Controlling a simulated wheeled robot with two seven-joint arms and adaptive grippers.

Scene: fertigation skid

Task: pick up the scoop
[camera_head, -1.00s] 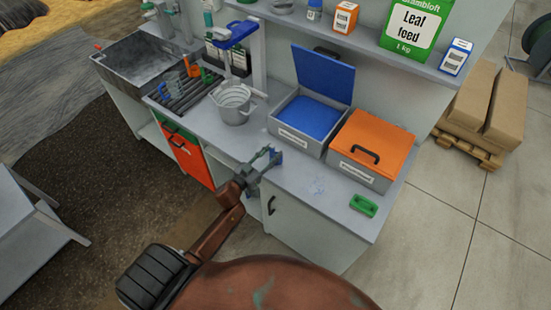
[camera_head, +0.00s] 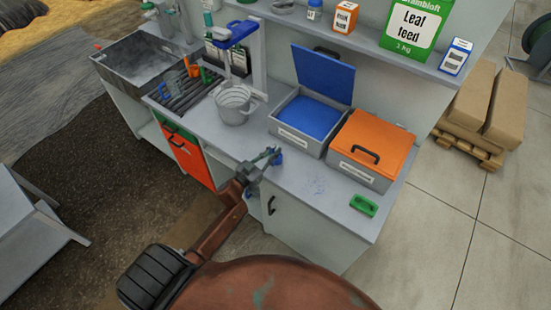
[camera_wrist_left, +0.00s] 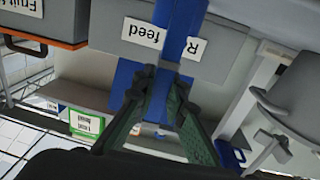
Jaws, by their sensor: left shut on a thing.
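The blue scoop (camera_head: 279,159) is at the front edge of the bench, mostly hidden by the fingers of my left gripper (camera_head: 272,155). My left gripper is shut on the scoop. In the left wrist view, the scoop (camera_wrist_left: 176,38) is a long blue shape running between and beyond the fingertips of the gripper (camera_wrist_left: 164,88). I cannot tell whether the scoop still touches the bench. My right gripper is not in view.
An open grey bin with blue contents (camera_head: 298,140) and an orange-lidded bin (camera_head: 372,146) stand behind the gripper.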

